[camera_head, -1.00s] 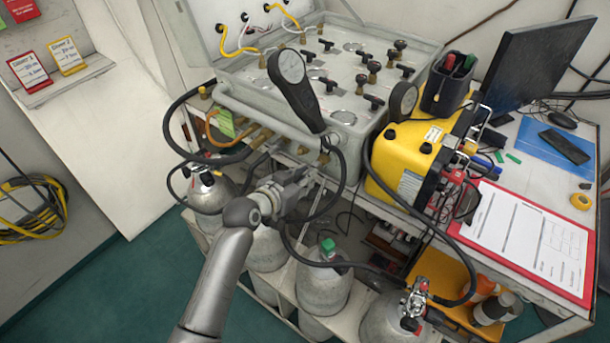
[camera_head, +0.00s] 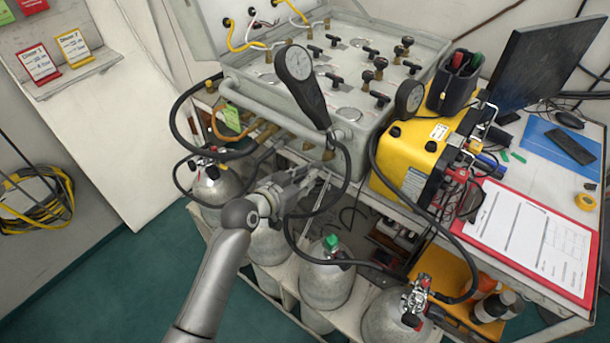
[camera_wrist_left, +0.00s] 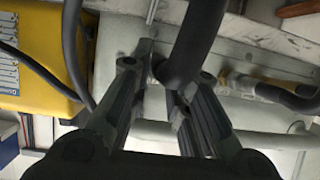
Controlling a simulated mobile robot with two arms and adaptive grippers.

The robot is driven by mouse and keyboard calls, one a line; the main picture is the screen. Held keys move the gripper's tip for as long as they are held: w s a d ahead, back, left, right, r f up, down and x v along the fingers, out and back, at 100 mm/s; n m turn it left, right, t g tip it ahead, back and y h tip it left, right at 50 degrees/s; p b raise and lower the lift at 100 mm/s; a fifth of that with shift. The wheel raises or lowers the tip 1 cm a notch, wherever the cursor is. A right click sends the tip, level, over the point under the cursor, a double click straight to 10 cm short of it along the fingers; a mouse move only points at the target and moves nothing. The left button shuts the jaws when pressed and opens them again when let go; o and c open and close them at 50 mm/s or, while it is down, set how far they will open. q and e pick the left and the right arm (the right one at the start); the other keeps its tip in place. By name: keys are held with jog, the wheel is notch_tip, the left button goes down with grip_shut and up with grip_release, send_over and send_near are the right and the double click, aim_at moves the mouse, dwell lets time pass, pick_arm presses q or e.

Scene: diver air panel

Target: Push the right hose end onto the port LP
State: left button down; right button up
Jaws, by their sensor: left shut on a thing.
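My left gripper (camera_head: 308,180) is just in front of and below the front edge of the grey air panel (camera_head: 345,125). In the left wrist view its two fingers (camera_wrist_left: 158,82) are closed around a thick black hose (camera_wrist_left: 192,45). The hose's tip is hidden between the fingers, so I cannot tell how it stands to a port. Brass ports (camera_head: 328,153) line the panel's lower front. No LP lettering is readable. In the left wrist view another brass fitting (camera_wrist_left: 248,84) with a black hose on it lies to the right of the fingers. My right gripper is not in view.
Gas cylinders (camera_head: 325,285) stand in the rack below. A yellow case (camera_head: 412,160) and a red clipboard (camera_head: 580,294) are on the desk to the right. A gauge (camera_head: 298,62) on a black stem rises over the panel's front. Black hoses loop around my gripper.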

pick_arm(q)
jog(key=shift+s+a+r, duration=0.1)
jog(key=shift+s+a, duration=0.05)
dwell(0.3)
jog(key=shift+s+a+p, duration=0.5)
jog(key=shift+s+a, duration=0.25)
jog(key=shift+s, duration=0.3)
jog(key=shift+s+a+p, duration=0.5)
jog(key=shift+s+a, duration=0.2)
jog(key=shift+s, duration=0.3)
jog(key=shift+w, duration=0.1)
jog(key=w+a+p, duration=0.2)
jog(key=a+p, duration=0.2)
jog(key=a, duration=0.3)
jog(key=w+d+b, duration=0.2)
jog(key=w+d, duration=0.3)
jog(key=w, duration=0.1)
jog(key=shift+w+r+g+b, duration=0.15)
jog(key=shift+g+b, duration=0.2)
jog(key=shift+g, duration=0.05)
jog(key=shift+r, duration=0.1)
